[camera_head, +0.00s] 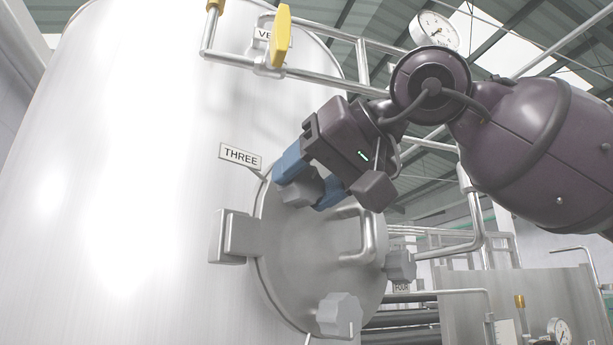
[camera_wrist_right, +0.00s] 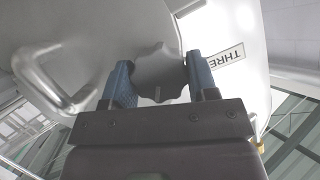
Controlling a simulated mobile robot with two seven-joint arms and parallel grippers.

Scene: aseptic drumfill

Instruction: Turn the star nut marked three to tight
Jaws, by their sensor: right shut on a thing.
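The star nut marked three (camera_head: 297,187) is a grey lobed knob at the upper edge of the round hatch (camera_head: 305,245) on the steel tank. The THREE label (camera_head: 240,157) stands just to its upper left. My right gripper (camera_head: 308,188) has its blue fingers on either side of this nut and is shut on it. In the right wrist view the nut (camera_wrist_right: 160,75) sits between the two blue fingers, with a short mark on its face, and the THREE label (camera_wrist_right: 224,62) is beside it. My left gripper is not in view.
Other star nuts sit at the hatch's lower edge (camera_head: 339,314) and right edge (camera_head: 400,265). A bent handle (camera_head: 368,235) sticks out of the hatch, and a hinge block (camera_head: 232,236) is at its left. A pipe with a yellow valve handle (camera_head: 280,36) runs above.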

